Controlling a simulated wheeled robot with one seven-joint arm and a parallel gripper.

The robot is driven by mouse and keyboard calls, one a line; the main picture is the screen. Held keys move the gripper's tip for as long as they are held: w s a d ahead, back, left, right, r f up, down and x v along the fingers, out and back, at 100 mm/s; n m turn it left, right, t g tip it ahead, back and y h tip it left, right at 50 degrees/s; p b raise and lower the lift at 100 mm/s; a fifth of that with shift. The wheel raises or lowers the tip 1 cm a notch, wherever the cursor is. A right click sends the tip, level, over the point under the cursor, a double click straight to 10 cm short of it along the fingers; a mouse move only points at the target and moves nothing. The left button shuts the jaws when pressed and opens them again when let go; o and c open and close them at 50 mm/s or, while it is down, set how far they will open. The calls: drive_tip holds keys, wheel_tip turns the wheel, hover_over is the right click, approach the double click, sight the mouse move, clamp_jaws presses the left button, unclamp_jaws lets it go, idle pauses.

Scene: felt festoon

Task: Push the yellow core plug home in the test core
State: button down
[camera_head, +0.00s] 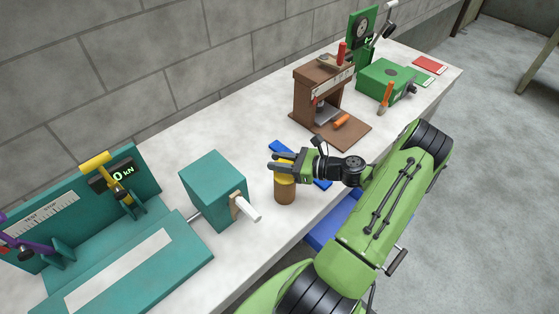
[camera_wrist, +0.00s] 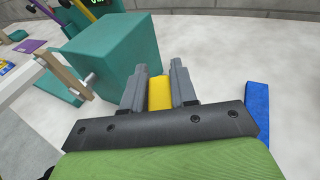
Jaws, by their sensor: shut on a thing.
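The test core (camera_head: 285,193) is a brown upright cylinder standing on the bench near its front edge in the head view. The yellow core plug (camera_head: 284,178) shows at its top, directly under my gripper (camera_head: 273,161). How deep the plug sits in the core is hard to tell, because my fingers partly cover it. In the wrist view the yellow plug (camera_wrist: 160,93) lies between the two grey fingers of my gripper (camera_wrist: 157,72), which are shut on it. The brown core is hidden in that view.
A teal block (camera_head: 213,190) with a white handle stands left of the core. A teal test rig (camera_head: 120,240) is farther left. A blue strip (camera_head: 283,147) lies behind my gripper. A brown press (camera_head: 322,95) and green box (camera_head: 384,80) stand farther right along the bench.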

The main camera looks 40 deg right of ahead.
drive_tip(key=shift+f, duration=0.2)
drive_tip(key=c, duration=0.8)
unclamp_jaws()
drive_tip(key=v, duration=1.5)
drive_tip(key=shift+s+d, duration=0.15)
drive_tip(key=shift+s, duration=0.2)
drive_tip(key=shift+r+p, duration=0.25)
drive_tip(key=shift+p, duration=0.05)
